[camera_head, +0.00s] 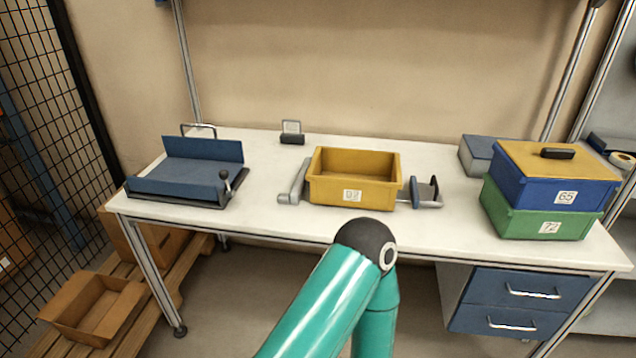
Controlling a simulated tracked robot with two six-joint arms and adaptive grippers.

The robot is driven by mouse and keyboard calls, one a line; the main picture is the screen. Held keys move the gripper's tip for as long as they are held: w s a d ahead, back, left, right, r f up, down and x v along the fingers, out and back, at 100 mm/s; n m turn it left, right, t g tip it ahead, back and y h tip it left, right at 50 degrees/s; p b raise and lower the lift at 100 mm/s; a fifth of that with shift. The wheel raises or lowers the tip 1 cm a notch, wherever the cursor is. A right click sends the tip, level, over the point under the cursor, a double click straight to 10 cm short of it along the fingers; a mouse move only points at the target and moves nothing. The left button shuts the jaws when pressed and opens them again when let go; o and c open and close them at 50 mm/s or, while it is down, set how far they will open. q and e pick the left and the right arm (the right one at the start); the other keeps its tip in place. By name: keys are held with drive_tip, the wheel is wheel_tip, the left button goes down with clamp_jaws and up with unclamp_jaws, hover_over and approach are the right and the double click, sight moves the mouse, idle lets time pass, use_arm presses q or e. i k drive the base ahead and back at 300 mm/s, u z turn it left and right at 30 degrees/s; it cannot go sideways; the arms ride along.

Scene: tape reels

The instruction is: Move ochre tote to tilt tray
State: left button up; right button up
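The ochre tote (325,190) is an open yellow box with a white number label on its front. It sits upright near the middle of the white workbench and looks empty. The tilt tray (190,176), most likely, is the dark blue tray with a raised back panel and a black-knobbed lever at the bench's left end. It is empty and apart from the tote. Neither of my grippers is in view. One teal arm of mine bends in front of the bench, below the tote, and its far end runs out of the picture.
Grey metal parts flank the tote at left (293,183) and right (425,192). A lidded blue tote (530,192) stands on a green tote (525,222) at right, beside a grey-blue box (476,156). A small stand (292,133) is behind.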

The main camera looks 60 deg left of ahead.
sight(189, 175)
drive_tip(key=z, duration=1.3)
drive_tip(key=i, duration=0.1)
drive_tip(key=u, duration=2.85)
drive_tip(key=i, duration=1)
drive_tip(key=z, duration=0.15)
drive_tip(key=k, duration=0.9)
drive_tip(key=u, duration=0.2)
drive_tip(key=i, duration=0.9)
drive_tip(key=z, duration=0.05)
